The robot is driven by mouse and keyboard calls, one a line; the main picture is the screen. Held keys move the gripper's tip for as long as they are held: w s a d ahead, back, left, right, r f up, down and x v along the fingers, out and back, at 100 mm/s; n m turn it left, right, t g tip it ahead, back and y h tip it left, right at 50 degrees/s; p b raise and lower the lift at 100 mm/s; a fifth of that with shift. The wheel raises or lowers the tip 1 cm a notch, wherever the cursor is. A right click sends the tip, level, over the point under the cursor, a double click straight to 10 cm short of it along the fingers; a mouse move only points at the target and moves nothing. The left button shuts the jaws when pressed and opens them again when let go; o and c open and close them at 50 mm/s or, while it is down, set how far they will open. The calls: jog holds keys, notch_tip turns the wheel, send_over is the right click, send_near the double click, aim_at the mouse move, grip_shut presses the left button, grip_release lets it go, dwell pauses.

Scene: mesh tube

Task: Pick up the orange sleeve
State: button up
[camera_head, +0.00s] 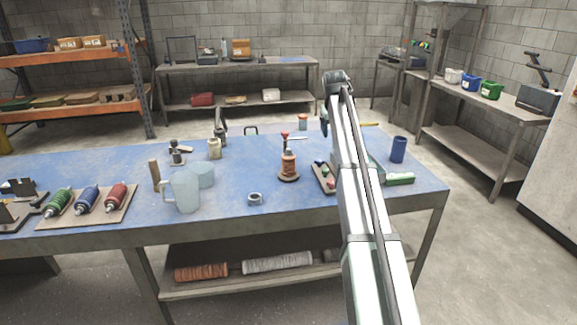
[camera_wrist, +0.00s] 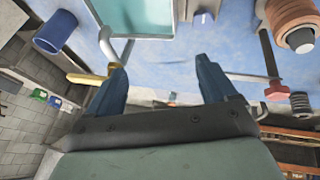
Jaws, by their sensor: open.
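Several orange things show, and I cannot tell for sure which is the orange sleeve. A ribbed orange-brown cylinder (camera_head: 288,165) stands upright on a round dark base on the blue table, with a red knob above it. It also shows at the upper right of the wrist view (camera_wrist: 300,38). A small orange-topped cylinder (camera_head: 303,121) stands near the table's back edge. An orange ribbed roll (camera_head: 201,272) lies on the shelf under the table. My gripper (camera_wrist: 165,88) is open and empty, its blue fingers apart. In the head view my arm partly hides it.
A blue cup (camera_head: 398,149) and a tray (camera_head: 324,177) of small coloured parts stand near my arm. A yellow-handled tool (camera_wrist: 90,79) is close to one finger in the wrist view.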

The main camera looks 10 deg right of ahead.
aim_at(290, 150)
jog(key=s+a+r+n+y, duration=0.1)
jog(key=s+a+n+y, duration=0.25)
jog(key=a, duration=1.15)
jog(key=shift+g+y, duration=0.3)
jog(key=shift+y, duration=0.25)
jog(key=x, duration=0.7)
jog(key=shift+w+d, duration=0.2)
jog(key=shift+w, duration=0.1)
jog(key=shift+w+x, duration=0.2)
jog(key=shift+x, duration=3)
jog(key=shift+a+r, duration=0.1)
jog(key=shift+r, duration=0.05)
jog(key=c, duration=1.1)
